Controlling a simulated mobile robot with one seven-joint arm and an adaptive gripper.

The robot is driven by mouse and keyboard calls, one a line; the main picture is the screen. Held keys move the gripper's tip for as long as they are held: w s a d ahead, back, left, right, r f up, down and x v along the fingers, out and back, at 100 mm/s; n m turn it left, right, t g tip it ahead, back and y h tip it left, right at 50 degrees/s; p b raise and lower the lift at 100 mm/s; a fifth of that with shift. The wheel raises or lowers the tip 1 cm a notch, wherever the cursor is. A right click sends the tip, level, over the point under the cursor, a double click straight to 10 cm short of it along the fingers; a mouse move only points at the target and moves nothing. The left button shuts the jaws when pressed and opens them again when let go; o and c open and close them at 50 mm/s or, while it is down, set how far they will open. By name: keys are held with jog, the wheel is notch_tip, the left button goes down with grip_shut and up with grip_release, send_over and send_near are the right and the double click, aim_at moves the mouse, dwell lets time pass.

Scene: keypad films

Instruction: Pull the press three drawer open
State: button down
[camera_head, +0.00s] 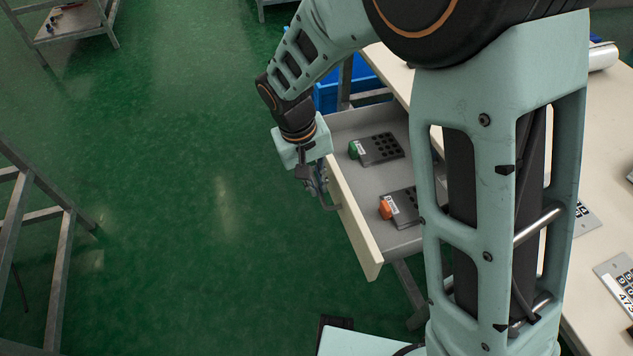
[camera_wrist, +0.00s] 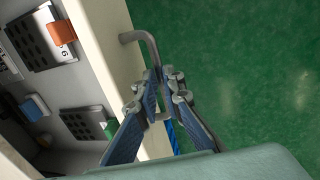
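The drawer (camera_head: 372,125) stands pulled out from under the pale workbench, and its inside shows. Its cream front panel (camera_head: 354,222) faces left and carries a grey bar handle (camera_wrist: 151,48), which also shows in the head view (camera_head: 327,203). My gripper (camera_wrist: 162,78) is at the handle, with its two fingers close together on either side of the bar, closed on it. In the head view my gripper (camera_head: 316,184) is small and partly dark against the panel. I cannot read a drawer label.
Inside the drawer lie dark keypad films with a green tag (camera_head: 354,149) and an orange tag (camera_head: 386,208); the wrist view also shows a blue tag (camera_wrist: 34,106). A blue bin (camera_head: 328,96) is behind the drawer. Green floor (camera_head: 190,240) is clear to the left; a metal frame (camera_head: 55,270) stands farther left.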

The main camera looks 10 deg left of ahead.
dwell(0.3)
jog(key=s+a, duration=0.3)
jog(key=a, duration=0.3)
jog(key=shift+s, duration=0.4)
jog(key=c, duration=2)
grip_release()
jog(key=shift+w+d, duration=0.1)
jog(key=shift+c, duration=0.2)
notch_tip(320, 180, up, 12)
jog(key=s+a, duration=0.1)
jog(key=a, duration=0.1)
jog(key=shift+d+f, duration=0.1)
